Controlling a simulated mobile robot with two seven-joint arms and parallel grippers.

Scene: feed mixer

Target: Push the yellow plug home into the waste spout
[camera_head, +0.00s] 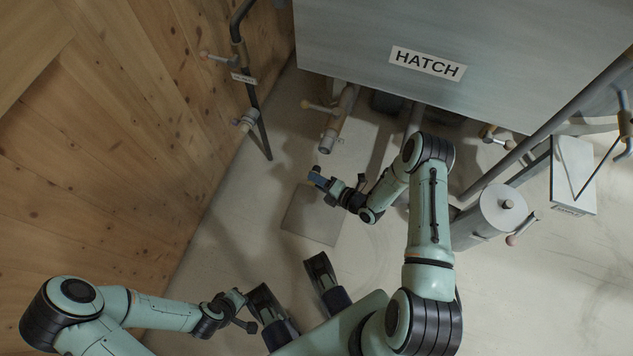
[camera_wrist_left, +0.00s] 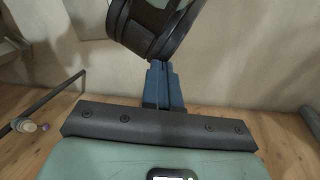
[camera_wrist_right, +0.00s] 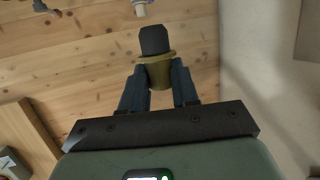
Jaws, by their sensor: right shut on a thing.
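The plug (camera_wrist_right: 155,42) shows in the right wrist view as a dark rounded body with an olive-yellow collar (camera_wrist_right: 156,66). My right gripper (camera_wrist_right: 158,85) is shut on it, and the plug projects beyond the fingertips. In the head view my right gripper (camera_head: 318,179) is just below the open lower end of a downward pipe, which looks like the waste spout (camera_head: 328,142). A gap shows between them; the plug is small and hard to make out there. My left gripper (camera_head: 240,297) is low on the left; its fingers (camera_wrist_left: 163,85) are together and empty.
A large grey vessel with a HATCH label (camera_head: 428,63) overhangs the spout. A wooden wall (camera_head: 110,130) with a pipe and valve (camera_head: 246,121) stands on the left. A grey cylinder (camera_head: 497,210) and a pale box (camera_head: 573,172) stand right. A darker floor plate (camera_head: 312,222) lies below the gripper.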

